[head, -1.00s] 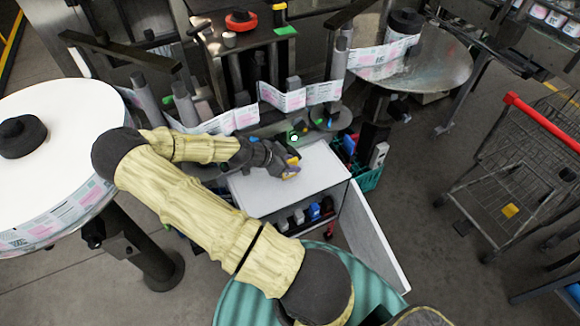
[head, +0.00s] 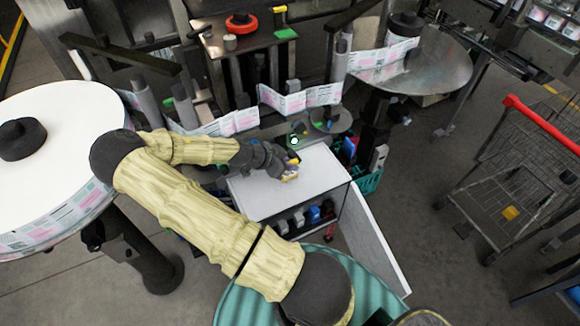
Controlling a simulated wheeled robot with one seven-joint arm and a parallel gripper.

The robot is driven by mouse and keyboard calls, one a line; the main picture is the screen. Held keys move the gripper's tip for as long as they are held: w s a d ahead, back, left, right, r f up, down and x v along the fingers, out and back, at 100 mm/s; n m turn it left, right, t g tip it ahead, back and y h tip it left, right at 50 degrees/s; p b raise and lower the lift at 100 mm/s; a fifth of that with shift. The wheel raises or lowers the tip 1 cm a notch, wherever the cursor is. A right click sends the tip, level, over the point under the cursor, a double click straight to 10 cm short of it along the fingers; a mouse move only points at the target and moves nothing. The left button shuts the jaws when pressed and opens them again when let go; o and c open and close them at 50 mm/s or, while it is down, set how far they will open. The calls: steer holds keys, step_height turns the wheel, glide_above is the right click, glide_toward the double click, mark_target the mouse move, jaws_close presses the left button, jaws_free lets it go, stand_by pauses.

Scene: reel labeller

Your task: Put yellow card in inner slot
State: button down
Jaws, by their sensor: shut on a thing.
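My gripper (head: 284,168) is shut on a small yellow piece that looks like the yellow card (head: 293,160). It is low over the far part of the white cabinet top (head: 262,202). My fingers hide much of the card, and I cannot tell whether it touches the top. I cannot make out the inner slot in this view.
A big white label reel (head: 60,125) stands at the left. The label strip (head: 300,98) runs behind my gripper. The cabinet's door (head: 375,235) hangs open at the right. A teal crate (head: 368,182) and a shopping cart (head: 510,185) are further right.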

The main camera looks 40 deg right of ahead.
step_height(320, 180, up, 10)
steer(key=b, duration=0.2)
steer(key=shift+f+b, duration=0.2)
steer(key=shift+b, duration=0.15)
stand_by(0.3)
